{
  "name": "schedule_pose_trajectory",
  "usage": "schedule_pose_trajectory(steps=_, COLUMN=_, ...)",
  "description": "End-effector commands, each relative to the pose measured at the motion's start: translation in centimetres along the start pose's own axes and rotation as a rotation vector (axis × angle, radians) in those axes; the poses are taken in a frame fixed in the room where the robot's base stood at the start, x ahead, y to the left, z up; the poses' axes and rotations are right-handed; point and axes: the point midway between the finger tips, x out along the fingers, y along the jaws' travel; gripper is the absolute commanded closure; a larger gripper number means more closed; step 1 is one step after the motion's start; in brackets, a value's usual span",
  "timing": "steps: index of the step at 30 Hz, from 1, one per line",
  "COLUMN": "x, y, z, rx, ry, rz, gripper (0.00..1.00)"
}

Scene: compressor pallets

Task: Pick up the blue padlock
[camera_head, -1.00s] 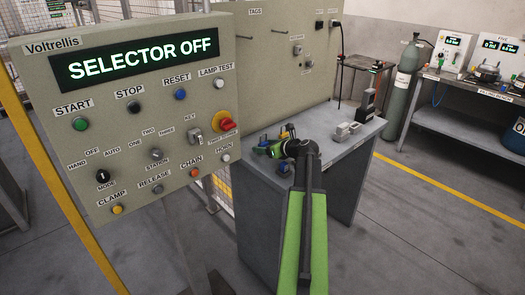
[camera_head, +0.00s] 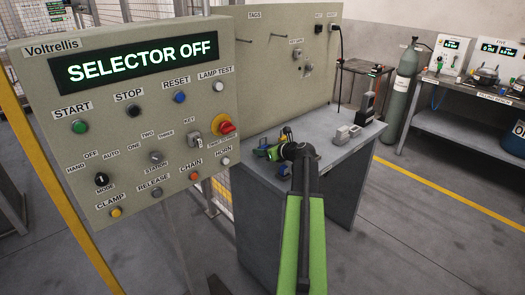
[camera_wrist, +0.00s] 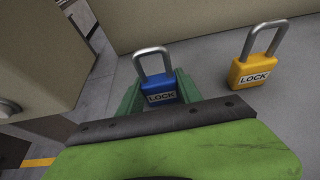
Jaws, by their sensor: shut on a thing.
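The blue padlock (camera_wrist: 161,87) has a grey shackle and a white LOCK label. In the wrist view it is upright between the two green jaws of my gripper (camera_wrist: 157,90), which are shut on its body. The shackle sticks up clear of the jaws. I cannot tell whether its base touches the grey bench top. In the head view my gripper (camera_head: 263,152) is at the left end of the bench, and my arm hides much of that area.
A yellow padlock (camera_wrist: 252,72) stands just right of the blue one. A grey bench (camera_head: 335,150) carries a light grey block (camera_head: 347,133) and a dark upright device (camera_head: 368,104). The Voltrellis control panel (camera_head: 130,120) stands close on the left.

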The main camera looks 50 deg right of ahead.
Motion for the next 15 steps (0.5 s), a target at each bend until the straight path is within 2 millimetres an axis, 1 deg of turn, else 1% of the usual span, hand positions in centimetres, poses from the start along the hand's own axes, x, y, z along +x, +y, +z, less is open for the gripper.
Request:
schedule_pose_trajectory(steps=4, x=-0.1, y=0.0, z=0.4, rx=0.0, ry=0.0, rz=0.0, gripper=1.0)
schedule_pose_trajectory(steps=7, x=-0.5, y=0.0, z=1.3, rx=0.0, ry=0.0, rz=0.001, gripper=1.0)
schedule_pose_trajectory(steps=11, x=-1.2, y=0.1, z=3.0, rx=0.0, ry=0.0, rz=0.001, gripper=1.0)
schedule_pose_trajectory(steps=14, x=-1.9, y=0.1, z=4.8, rx=0.0, ry=0.0, rz=0.002, gripper=1.0)
schedule_pose_trajectory(steps=15, x=-1.8, y=-1.2, z=5.2, rx=0.0, ry=0.0, rz=0.0, gripper=1.0)
